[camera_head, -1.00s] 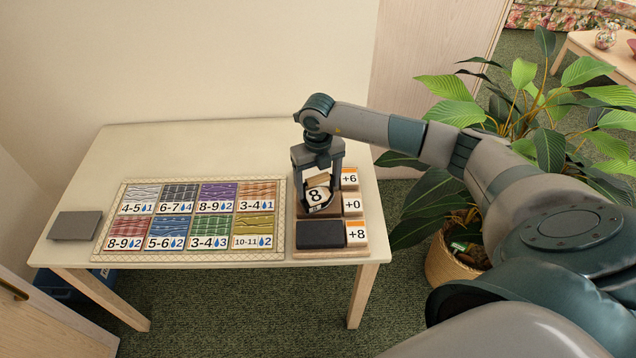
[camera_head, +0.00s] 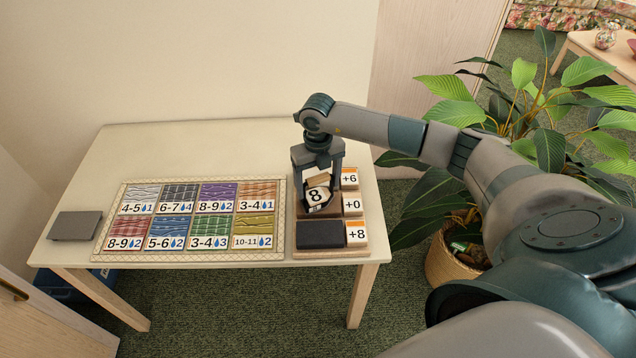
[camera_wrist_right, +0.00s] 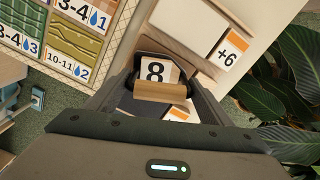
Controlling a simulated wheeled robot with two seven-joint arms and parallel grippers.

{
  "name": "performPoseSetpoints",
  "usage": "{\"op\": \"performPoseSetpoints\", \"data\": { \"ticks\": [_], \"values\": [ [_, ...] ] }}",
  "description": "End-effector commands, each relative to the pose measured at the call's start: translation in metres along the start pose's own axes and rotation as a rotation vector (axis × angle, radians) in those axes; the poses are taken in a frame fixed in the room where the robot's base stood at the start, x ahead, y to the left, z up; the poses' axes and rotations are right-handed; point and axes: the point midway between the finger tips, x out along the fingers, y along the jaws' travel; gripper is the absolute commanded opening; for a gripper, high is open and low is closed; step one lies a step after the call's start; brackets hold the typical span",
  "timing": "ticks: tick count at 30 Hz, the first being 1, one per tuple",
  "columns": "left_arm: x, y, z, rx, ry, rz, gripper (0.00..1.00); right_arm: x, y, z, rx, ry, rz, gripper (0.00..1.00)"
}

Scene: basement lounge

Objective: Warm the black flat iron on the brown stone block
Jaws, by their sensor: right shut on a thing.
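The black flat iron (camera_head: 327,206), with a wooden handle and a white "8" label, is in my right gripper (camera_head: 317,196). The jaws are shut on its wooden handle, seen in the right wrist view (camera_wrist_right: 160,92) with the label just beyond it. The brown stone block (camera_head: 337,214) lies below the iron in the middle row, beside the "+0" card (camera_head: 352,204). The iron and fingers hide most of that block. I cannot tell whether the iron touches it. My left gripper is out of view.
A black block (camera_head: 320,235) with a "+8" card is in the front row; a "+6" card (camera_head: 349,177) marks the back row. A framed board (camera_head: 284,250) of patterned cloth cards lies to the left. A grey slab (camera_head: 75,226) is far left. A leafy plant (camera_head: 450,205) stands right.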

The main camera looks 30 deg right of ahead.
Motion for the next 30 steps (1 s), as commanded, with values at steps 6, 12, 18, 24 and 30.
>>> {"op": "performPoseSetpoints", "data": {
  "ticks": [6,12,18,24,30],
  "values": [
    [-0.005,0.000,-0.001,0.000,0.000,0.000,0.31,-0.006,0.001,-0.002,-0.002,0.004,0.000,0.47],
    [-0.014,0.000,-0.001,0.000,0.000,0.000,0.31,-0.023,0.000,0.000,-0.001,0.001,0.001,0.47],
    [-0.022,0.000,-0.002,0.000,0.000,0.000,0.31,-0.039,0.000,0.000,0.000,-0.001,0.001,0.47],
    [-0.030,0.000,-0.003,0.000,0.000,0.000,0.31,-0.054,0.000,0.000,0.000,-0.001,0.000,0.47],
    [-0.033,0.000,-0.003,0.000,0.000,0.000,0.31,-0.061,0.000,0.000,0.000,-0.001,0.001,0.47]
  ]
}}
